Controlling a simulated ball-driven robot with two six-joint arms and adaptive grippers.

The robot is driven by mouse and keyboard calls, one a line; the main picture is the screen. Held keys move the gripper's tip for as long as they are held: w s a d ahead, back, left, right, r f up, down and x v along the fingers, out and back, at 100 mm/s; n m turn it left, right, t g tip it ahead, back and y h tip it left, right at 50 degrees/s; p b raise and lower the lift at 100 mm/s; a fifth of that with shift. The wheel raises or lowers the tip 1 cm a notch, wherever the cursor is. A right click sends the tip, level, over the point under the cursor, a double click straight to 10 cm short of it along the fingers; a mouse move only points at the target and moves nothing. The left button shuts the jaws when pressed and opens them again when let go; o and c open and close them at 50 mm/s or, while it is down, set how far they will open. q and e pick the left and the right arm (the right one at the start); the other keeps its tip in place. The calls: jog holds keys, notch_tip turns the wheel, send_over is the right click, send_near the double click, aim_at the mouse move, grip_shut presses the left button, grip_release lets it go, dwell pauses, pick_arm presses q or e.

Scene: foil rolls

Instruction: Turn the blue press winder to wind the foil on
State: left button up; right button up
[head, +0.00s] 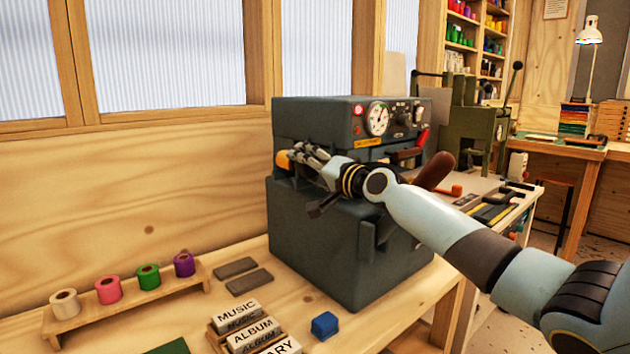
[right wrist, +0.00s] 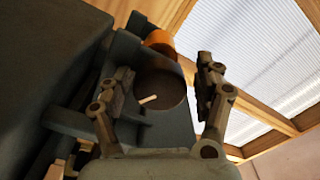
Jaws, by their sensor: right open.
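The blue-grey press (head: 320,235) stands on the wooden bench, with a gauge and a red lamp on its upper front. My right gripper (head: 305,158) is at the press's left side, beside an orange-gold foil roll (head: 283,160). In the right wrist view my right gripper (right wrist: 165,70) is open, with one finger on each side of a dark round disc with a pale mark, which looks like the winder (right wrist: 160,88). The orange roll (right wrist: 160,42) shows just beyond it. I cannot tell whether the fingers touch the disc. My left gripper is not in view.
A wooden rack (head: 130,301) with white, pink, green and purple foil rolls stands at the left. Two grey bars (head: 242,274), lettered blocks (head: 250,330) and a small blue block (head: 325,325) lie before the press. A green press (head: 475,125) stands behind at the right.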

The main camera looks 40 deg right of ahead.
jog(key=n+b, duration=0.2)
jog(key=n, duration=0.4)
jog(key=shift+f, duration=0.1)
jog(key=n+b, duration=0.2)
jog(key=n, duration=0.4)
jog(key=s+r+n+p, duration=0.1)
jog(key=s+p, duration=0.7)
jog(key=s, duration=0.3)
jog(key=s+d+f+m+g+h+b, duration=0.1)
jog(key=s+f+g+b, duration=0.1)
jog(key=f, duration=1.1)
jog(key=s+d+f+m+g+h+b, duration=0.1)
jog(key=s+f+m+g+b, duration=0.1)
jog(key=f, duration=1.1)
jog(key=shift+s+d+b, duration=0.35)
jog(key=shift+s+b, duration=0.1)
jog(key=shift+s, duration=0.8)
